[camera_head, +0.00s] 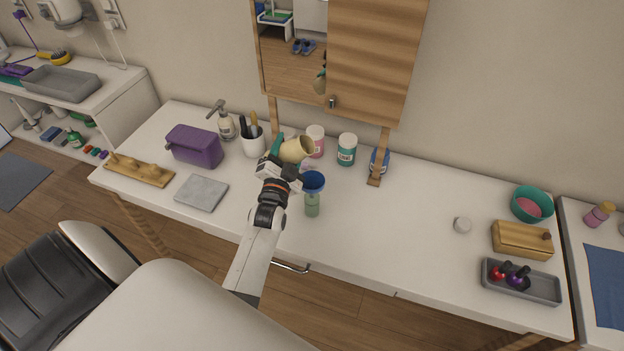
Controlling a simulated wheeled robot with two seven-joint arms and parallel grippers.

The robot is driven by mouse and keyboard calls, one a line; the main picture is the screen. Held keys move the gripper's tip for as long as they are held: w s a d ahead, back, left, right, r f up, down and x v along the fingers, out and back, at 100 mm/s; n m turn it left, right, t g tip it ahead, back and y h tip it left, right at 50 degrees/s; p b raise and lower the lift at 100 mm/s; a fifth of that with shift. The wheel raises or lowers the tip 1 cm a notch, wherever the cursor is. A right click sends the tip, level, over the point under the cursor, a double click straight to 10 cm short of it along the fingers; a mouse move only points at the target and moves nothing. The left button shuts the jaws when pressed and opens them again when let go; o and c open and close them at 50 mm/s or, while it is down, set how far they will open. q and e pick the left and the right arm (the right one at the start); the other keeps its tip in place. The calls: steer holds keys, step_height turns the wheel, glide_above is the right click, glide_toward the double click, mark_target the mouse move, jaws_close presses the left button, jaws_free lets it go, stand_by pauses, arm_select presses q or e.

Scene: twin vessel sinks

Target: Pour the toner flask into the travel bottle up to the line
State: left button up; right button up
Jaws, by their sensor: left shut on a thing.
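My left gripper (283,163) is shut on a cream flask (293,150), which I take to be the toner flask. The flask is tilted, its open mouth facing right, above and behind the travel bottle. The travel bottle (312,207) is a small, pale green, see-through bottle standing upright on the counter. A blue funnel (315,182) sits in its top. No stream shows between flask and funnel. The fill line and level are too small to make out. My right gripper is not in view.
Behind stand a pink-labelled jar (316,139), a teal jar (347,150) and a cup of brushes (253,143). A purple box (194,147) and grey slab (202,192) lie left. The counter right of the bottle is clear.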

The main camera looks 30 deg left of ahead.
arm_select(q)
steer(key=shift+s+m, duration=0.15)
steer(key=shift+m, duration=0.25)
stand_by(0.4)
steer(key=shift+a+b, duration=0.1)
steer(key=shift+b, duration=0.2)
steer(key=shift+a+f+m+t+h+b, duration=0.15)
steer(key=shift+m+t+h+b, duration=0.25)
steer(key=shift+m+b, duration=0.7)
stand_by(2.2)
steer(key=shift+r+m+h+p, duration=0.3)
steer(key=shift+r+m+p, duration=0.2)
steer(key=shift+m, duration=0.7)
stand_by(1.6)
